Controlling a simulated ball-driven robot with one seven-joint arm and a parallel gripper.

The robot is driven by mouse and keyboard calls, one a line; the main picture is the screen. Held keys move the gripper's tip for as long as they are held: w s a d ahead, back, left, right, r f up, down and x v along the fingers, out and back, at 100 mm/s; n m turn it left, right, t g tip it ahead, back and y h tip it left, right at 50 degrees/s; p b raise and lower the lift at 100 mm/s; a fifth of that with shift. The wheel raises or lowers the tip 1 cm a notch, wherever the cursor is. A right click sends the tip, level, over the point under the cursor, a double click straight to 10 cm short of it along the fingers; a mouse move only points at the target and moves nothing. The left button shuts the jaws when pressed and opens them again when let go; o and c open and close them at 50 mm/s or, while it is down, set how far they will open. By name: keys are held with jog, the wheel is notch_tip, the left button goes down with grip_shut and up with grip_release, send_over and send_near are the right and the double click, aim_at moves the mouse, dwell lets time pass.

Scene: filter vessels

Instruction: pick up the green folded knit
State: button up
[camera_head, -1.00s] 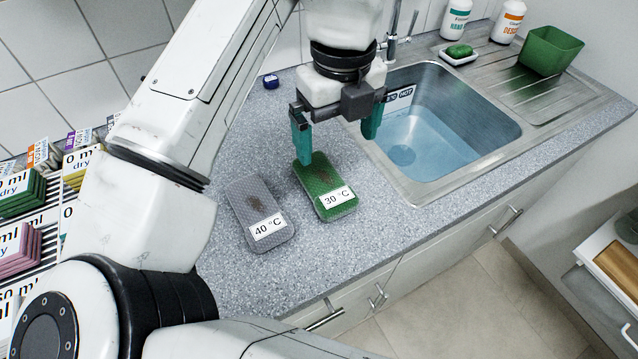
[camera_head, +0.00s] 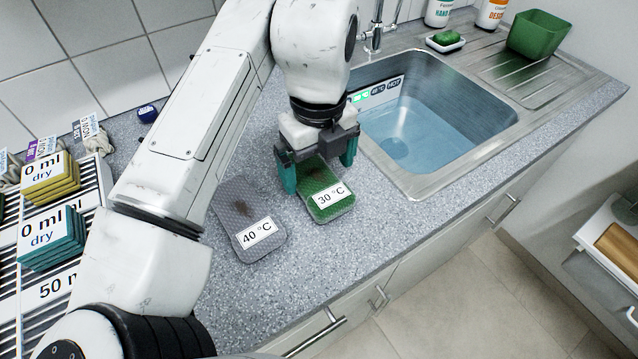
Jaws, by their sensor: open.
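The green folded knit (camera_head: 322,188) lies flat on the speckled grey counter, with a white "30 °C" label and a brown stain. My gripper (camera_head: 319,178) is open over its upper part, with one teal finger at its left side and the other near its upper right. The gripper body hides the far end of the knit. I cannot tell whether the fingers touch it. A grey folded knit (camera_head: 243,216) labelled "40 °C" lies just left of it.
A steel sink (camera_head: 425,130) with water is to the right, its tap (camera_head: 374,30) behind. A green tub (camera_head: 538,36) and a green soap on a dish (camera_head: 445,38) stand beyond. The counter's front is clear.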

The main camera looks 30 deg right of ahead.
aim_at(319, 181)
notch_tip(319, 181, down, 4)
jog(key=shift+f, duration=0.1)
jog(key=c, duration=0.9)
